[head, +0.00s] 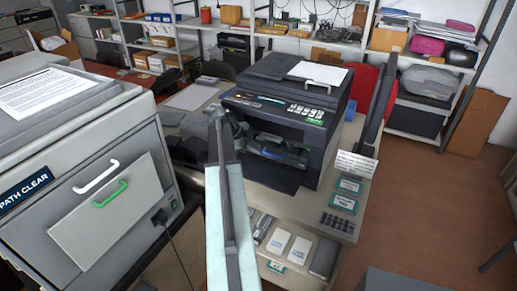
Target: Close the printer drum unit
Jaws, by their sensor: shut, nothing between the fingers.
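The dark printer (290,92) stands on the desk with its front opening facing me. Its front flap (268,173) is folded down. Inside the opening is the drum unit (280,150), dark with a bluish part; its exact position is hard to make out. My arm rises from the bottom middle to the printer's left front. My gripper (238,130) is small and dark against the printer at the left edge of the opening. It looks shut and empty; whether it touches the printer I cannot tell. My arm hides part of the printer's left side.
A large grey machine (90,160) with white and green handles fills the left. A paper sheet (318,72) lies on the printer top. Brown floor is open at right.

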